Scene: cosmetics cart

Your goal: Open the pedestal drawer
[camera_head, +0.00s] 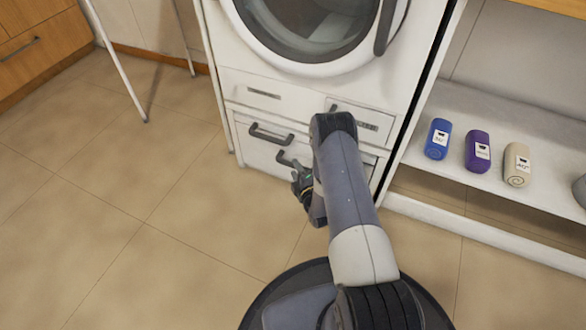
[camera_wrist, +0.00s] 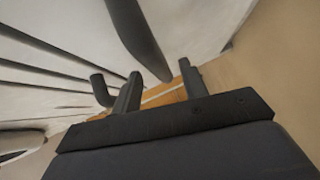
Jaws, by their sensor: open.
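The white pedestal (camera_head: 252,153) stands under the washer, with dark bar handles on its front. One handle (camera_head: 270,134) is at the upper left; a second dark handle-like bar (camera_head: 290,160) is lower, close to my gripper (camera_head: 301,184). My arm hides the right part of the front. I cannot tell whether the drawer stands out at all. In the wrist view my gripper (camera_wrist: 160,76) is open, its fingers apart. A dark bar (camera_wrist: 138,35) ends near the gap between the fingertips, and a curved handle (camera_wrist: 101,90) is beside the left finger. Contact cannot be judged.
The washer (camera_head: 345,75) with its round door is above. A white shelf (camera_head: 465,105) on the right holds a blue (camera_head: 438,139), a purple (camera_head: 478,151) and a beige rolled item (camera_head: 517,164).

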